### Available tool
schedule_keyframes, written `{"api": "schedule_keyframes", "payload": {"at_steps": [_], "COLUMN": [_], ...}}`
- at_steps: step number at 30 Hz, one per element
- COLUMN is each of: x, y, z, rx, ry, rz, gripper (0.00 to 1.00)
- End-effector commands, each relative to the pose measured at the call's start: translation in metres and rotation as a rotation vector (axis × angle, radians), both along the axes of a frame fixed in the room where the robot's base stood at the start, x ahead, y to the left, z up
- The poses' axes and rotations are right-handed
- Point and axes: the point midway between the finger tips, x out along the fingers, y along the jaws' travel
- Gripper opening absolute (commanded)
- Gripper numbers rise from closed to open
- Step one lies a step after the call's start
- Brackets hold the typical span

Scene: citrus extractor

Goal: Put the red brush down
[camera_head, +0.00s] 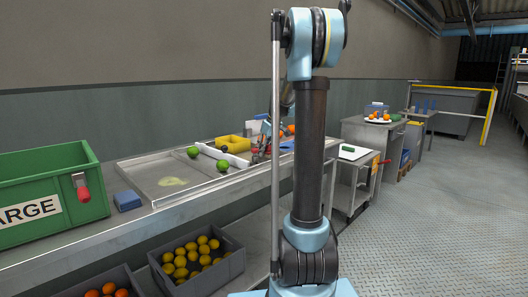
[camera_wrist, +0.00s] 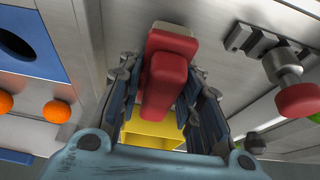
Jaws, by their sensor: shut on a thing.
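The red brush (camera_wrist: 165,85) shows in the wrist view between the fingers of my gripper (camera_wrist: 163,65). My gripper is shut on it, with dark jointed fingers on both sides. The brush is above a grey metal surface; whether it touches that surface I cannot tell. In the head view my gripper (camera_head: 262,150) is small and partly hidden behind my arm, over the far part of the metal bench, and the brush cannot be made out there.
A yellow thing (camera_wrist: 150,136) lies below the gripper. A red knob (camera_wrist: 300,103) on a metal fitting is at right, a blue panel (camera_wrist: 28,40) and oranges (camera_wrist: 57,111) at left. The bench holds a shallow tray (camera_head: 150,170), limes (camera_head: 193,152) and a green bin (camera_head: 50,195).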

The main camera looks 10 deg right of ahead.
Motion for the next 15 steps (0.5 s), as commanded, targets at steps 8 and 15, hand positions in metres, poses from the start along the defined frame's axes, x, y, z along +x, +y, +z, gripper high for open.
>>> {"api": "schedule_keyframes", "payload": {"at_steps": [8,15], "x": [0.000,0.000], "y": [-0.001,-0.001], "z": [-0.007,-0.011], "rx": [0.000,0.000], "ry": [0.000,0.001], "rz": [-0.001,-0.002], "gripper": [0.02,0.02]}}
